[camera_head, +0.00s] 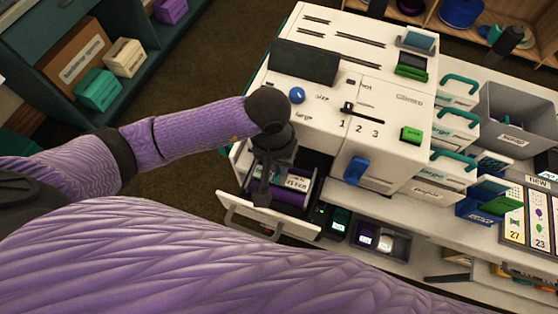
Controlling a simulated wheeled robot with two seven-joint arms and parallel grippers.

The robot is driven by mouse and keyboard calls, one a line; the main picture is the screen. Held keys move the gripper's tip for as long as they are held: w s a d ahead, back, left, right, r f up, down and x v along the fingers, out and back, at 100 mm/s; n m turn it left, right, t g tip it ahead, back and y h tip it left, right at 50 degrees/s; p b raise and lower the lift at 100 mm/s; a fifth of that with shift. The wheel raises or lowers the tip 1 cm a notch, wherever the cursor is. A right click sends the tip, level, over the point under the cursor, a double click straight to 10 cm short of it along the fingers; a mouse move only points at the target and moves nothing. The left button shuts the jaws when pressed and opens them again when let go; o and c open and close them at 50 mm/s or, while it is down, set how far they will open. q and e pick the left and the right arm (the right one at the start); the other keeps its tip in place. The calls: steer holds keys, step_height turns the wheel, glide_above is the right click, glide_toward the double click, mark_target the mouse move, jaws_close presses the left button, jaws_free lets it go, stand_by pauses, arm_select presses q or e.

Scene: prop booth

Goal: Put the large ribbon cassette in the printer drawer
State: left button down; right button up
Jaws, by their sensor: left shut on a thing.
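The large ribbon cassette (298,184), dark with purple parts and a pale label, is at the opened printer drawer (268,221) on the front left of the white printer (335,80). My left gripper (263,197) reaches down over the drawer and is shut on the cassette near its left end. The gripper hides part of the cassette, and I cannot tell whether the cassette rests on the drawer floor. The drawer's pale front panel sticks out toward me. My right gripper is not in view.
Smaller cassettes stand in a dark tray (400,245) right of the drawer. The printer has a blue lever (356,170) and a green button (411,134). A grey bin (518,118) stands farther right. Shelves with boxes are at upper left, with open floor between.

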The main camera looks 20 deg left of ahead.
arm_select(q)
steer(key=shift+f, duration=0.2)
steer(key=shift+d+f+y+b, duration=0.2)
steer(key=shift+f+y+b, duration=0.2)
steer(key=shift+f+b, duration=0.7)
steer(key=shift+r, duration=0.1)
steer(key=c, duration=0.6)
jaws_free()
steer(key=r+p, duration=0.1)
steer(key=r, duration=0.9)
steer(key=shift+a, duration=0.2)
